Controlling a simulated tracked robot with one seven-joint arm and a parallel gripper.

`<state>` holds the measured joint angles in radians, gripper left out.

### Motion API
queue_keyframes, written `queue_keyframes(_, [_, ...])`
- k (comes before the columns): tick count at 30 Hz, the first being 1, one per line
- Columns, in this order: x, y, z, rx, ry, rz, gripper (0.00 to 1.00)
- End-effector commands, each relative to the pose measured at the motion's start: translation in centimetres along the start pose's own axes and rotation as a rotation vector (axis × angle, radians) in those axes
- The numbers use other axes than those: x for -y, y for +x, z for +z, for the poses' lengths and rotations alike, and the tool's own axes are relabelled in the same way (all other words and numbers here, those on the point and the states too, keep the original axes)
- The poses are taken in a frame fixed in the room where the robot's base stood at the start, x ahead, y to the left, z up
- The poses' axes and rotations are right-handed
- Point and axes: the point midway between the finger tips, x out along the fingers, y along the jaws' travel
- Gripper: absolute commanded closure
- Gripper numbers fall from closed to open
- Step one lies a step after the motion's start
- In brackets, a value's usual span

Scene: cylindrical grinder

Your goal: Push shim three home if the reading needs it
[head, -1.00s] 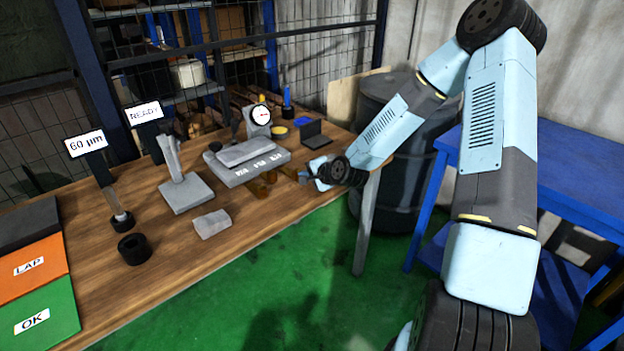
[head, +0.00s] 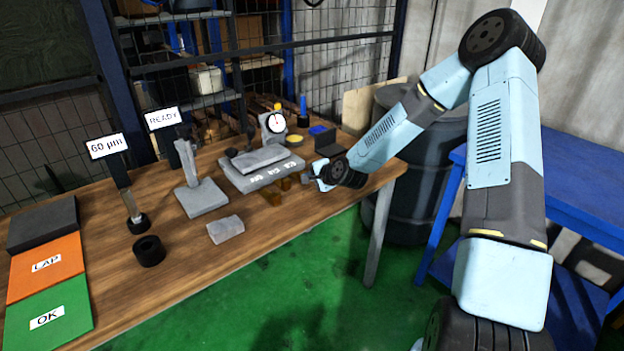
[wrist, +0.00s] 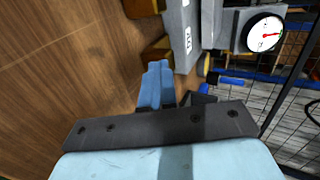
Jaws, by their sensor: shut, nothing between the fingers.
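The grey labelled block (head: 262,172) lies on the bench with a grey bar on top; its label lettering is too small to read surely. Brown-yellow shims (head: 284,184) stick out at its front edge. In the wrist view one shim (wrist: 154,52) shows near the block's labelled face (wrist: 187,40). I cannot tell which shim is number three. The round dial (head: 276,122) stands behind the block; its red needle shows in the wrist view (wrist: 265,33). My gripper (head: 308,178) is right of the shims. Its blue fingers (wrist: 156,68) are together and empty, close to the shim.
A sign reads 60 µm (head: 106,146) and another reads READY (head: 163,118). A grey stand (head: 200,195), a loose grey block (head: 226,229) and a black ring (head: 149,250) stand left. Orange LAP (head: 46,266) and green OK (head: 48,315) areas lie far left.

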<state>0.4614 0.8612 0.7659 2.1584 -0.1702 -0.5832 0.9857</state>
Motion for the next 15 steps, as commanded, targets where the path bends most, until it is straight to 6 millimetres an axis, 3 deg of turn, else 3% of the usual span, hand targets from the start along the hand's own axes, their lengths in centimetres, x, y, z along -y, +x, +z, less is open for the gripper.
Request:
queue_keyframes(8, [0.1, 0.0, 0.2, 0.003, -0.002, -0.005, 1.00])
queue_keyframes(15, [-1.1, -2.1, 0.0, 0.006, -0.002, -0.003, 1.00])
